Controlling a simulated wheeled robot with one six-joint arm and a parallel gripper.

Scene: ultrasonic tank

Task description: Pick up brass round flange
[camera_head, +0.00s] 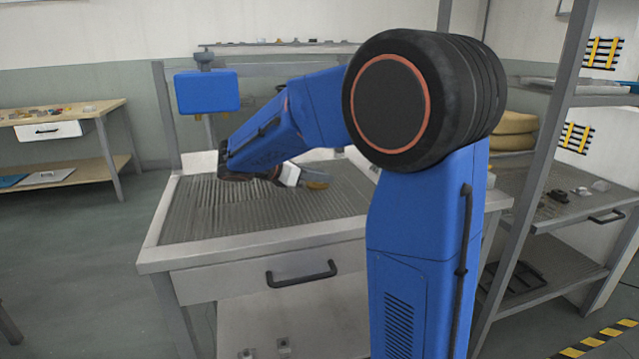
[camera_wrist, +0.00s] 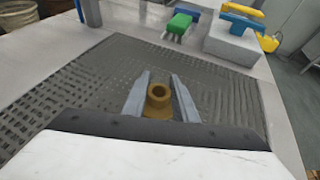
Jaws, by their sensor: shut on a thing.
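The brass round flange (camera_wrist: 158,93) shows in the wrist view, a round base with a raised hollow collar. It sits between the two fingers of my gripper (camera_wrist: 156,97), which are closed on it. In the head view the flange (camera_head: 318,185) is a small brass spot at the end of my gripper (camera_head: 305,180), over the ribbed grey mat of the tank bench. I cannot tell whether the flange touches the mat. Its lower part is partly hidden by the fingers.
The bench (camera_head: 265,250) has a pale raised rim around the mat. Blue and green handled parts (camera_wrist: 180,22) and a grey block (camera_wrist: 232,42) stand beyond the mat in the wrist view. A metal shelf post (camera_head: 535,180) rises at right. The mat around the gripper is clear.

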